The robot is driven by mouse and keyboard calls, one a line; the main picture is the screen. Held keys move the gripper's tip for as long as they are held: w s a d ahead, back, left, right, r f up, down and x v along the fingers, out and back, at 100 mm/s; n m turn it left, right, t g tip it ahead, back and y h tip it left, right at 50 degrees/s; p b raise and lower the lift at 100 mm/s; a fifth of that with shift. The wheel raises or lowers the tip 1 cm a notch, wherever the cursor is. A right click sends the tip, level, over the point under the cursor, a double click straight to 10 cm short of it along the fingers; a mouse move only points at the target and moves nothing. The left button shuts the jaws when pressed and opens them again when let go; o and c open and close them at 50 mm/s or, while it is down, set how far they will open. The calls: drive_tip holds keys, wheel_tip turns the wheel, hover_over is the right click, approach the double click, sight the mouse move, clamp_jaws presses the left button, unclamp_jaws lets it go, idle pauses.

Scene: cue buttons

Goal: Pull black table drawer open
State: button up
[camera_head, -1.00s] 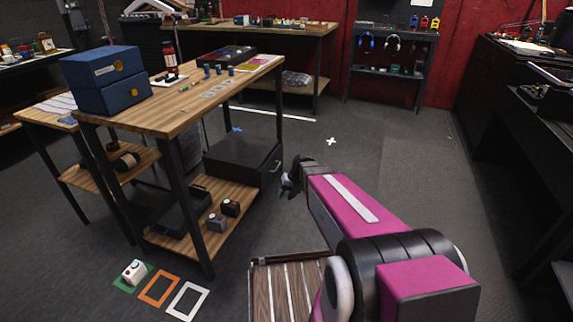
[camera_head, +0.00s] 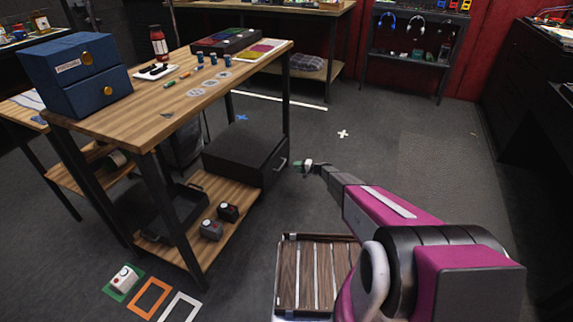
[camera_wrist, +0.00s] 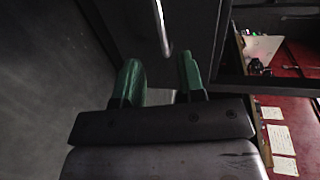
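The black table drawer (camera_head: 246,153) is a dark box on the lower shelf under the wooden table, with a metal handle (camera_head: 281,164) on its right front face. It looks shut. My gripper (camera_head: 303,165) is just right of the handle in the head view, apart from it. In the wrist view the green fingertips of my gripper (camera_wrist: 160,80) are spread with a gap between them. The handle (camera_wrist: 161,28) is a thin metal bar ahead of that gap. Nothing is between the fingers.
The wooden table (camera_head: 160,105) carries a blue two-drawer box (camera_head: 75,72). Its lower shelf (camera_head: 228,191) holds a black tray (camera_head: 172,215) and two small button boxes. A slatted wooden platform (camera_head: 312,275) is at the bottom centre. Floor right of the table is clear.

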drive_tip(key=x, duration=1)
drive_tip(key=shift+a, duration=0.25)
clamp_jaws()
